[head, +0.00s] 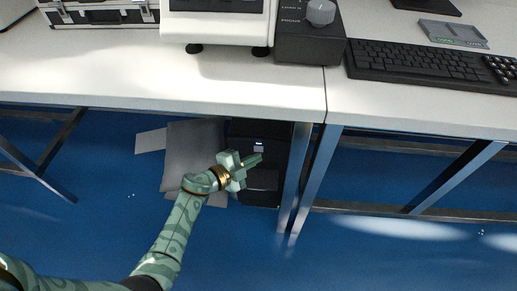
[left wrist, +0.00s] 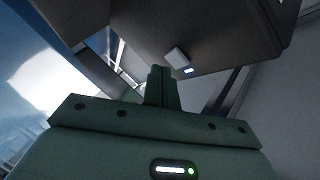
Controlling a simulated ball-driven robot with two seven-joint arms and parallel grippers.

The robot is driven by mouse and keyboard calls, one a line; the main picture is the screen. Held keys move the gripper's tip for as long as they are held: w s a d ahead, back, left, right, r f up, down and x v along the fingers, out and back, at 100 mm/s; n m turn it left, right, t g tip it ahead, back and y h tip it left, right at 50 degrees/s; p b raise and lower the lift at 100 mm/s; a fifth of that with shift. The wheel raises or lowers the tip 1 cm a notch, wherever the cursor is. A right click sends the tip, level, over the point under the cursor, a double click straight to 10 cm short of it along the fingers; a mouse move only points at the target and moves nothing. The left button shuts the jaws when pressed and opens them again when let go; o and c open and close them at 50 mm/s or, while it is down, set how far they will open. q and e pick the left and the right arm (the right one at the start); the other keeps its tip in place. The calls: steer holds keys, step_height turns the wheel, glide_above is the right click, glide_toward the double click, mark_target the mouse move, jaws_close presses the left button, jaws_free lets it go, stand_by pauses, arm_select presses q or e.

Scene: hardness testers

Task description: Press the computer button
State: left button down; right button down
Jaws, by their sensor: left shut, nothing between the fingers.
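The computer (head: 275,135) is a dark tower standing on the floor under the white bench. Its front bears a small pale square button (head: 258,149) with a lit bluish strip just above it in the head view. In the left wrist view the button (left wrist: 177,54) stands out from the dark casing (left wrist: 215,30), beside the lit strip. My left gripper (head: 257,159) is green, shut and empty, in front of the tower. In the left wrist view its fingertips (left wrist: 159,70) lie just left of and below the button; I cannot tell whether they touch. My right gripper is not in view.
The white bench top (head: 120,75) overhangs the tower. A metal table leg (head: 296,175) stands close to the tower's right. A grey panel (head: 193,150) is on its left. A keyboard (head: 420,62) and a tester (head: 218,25) are on top. Blue floor lies open in front.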

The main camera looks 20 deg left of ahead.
arm_select(q)
steer(key=shift+w+a, duration=0.1)
steer(key=shift+w, duration=0.25)
steer(key=shift+w, duration=0.3)
stand_by(0.6)
steer(key=shift+s+r, duration=0.1)
steer(key=shift+s+p, duration=0.4)
steer(key=shift+s, duration=0.2)
